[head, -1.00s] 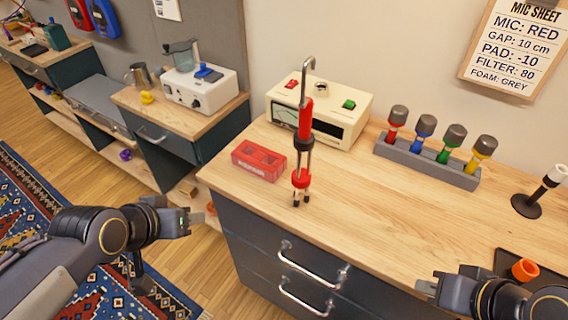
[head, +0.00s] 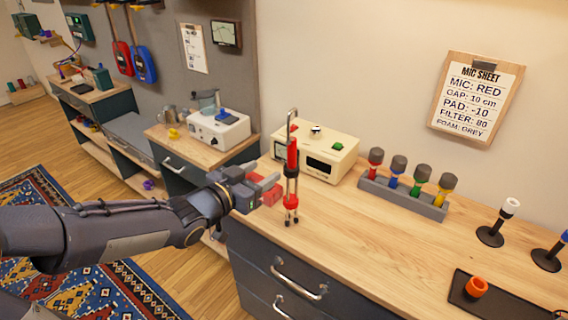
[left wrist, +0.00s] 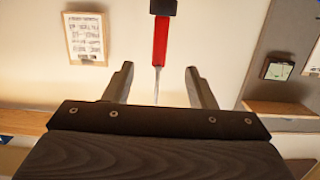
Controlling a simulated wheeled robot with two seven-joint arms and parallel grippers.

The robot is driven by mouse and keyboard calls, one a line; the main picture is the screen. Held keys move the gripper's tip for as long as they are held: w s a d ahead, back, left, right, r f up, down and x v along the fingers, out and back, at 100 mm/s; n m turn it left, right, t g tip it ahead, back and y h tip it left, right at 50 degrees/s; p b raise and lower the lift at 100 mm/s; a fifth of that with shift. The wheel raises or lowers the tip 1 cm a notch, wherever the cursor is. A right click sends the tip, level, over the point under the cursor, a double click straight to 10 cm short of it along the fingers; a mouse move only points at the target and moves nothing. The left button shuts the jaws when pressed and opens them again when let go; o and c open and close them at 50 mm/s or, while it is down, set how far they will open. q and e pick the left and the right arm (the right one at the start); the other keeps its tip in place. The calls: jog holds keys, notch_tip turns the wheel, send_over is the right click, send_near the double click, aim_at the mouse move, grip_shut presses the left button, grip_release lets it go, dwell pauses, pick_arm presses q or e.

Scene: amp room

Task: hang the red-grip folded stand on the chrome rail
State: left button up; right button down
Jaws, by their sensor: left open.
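The red-grip folded stand (head: 292,155) stands upright on the wooden counter. It has a hook at its top, a red grip, a black collar and thin legs with a red piece low down. My left gripper (head: 270,190) is open and empty, just left of the stand and pointing toward it. In the left wrist view the stand's red part (left wrist: 160,40) appears ahead, between the two open fingers (left wrist: 157,85), apart from both. I cannot make out the chrome rail with certainty. My right gripper is not in view.
A cream meter box (head: 335,155) stands behind the stand. A grey rack (head: 400,198) of coloured microphones and a dark tray (head: 500,297) are to the right. The counter's middle is clear.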

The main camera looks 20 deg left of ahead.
aim_at(289, 155)
pick_arm(q)
jog(key=shift+b+x, duration=3.75)
jog(key=shift+x, duration=0.65)
jog(key=shift+b+x, duration=0.7)
jog(key=shift+x, duration=0.2)
jog(key=c, duration=1.1)
jog(key=shift+r, duration=0.15)
grip_shut()
jog(key=shift+r+p, duration=2.3)
jog(key=shift+r, duration=0.25)
jog(key=shift+w, duration=0.1)
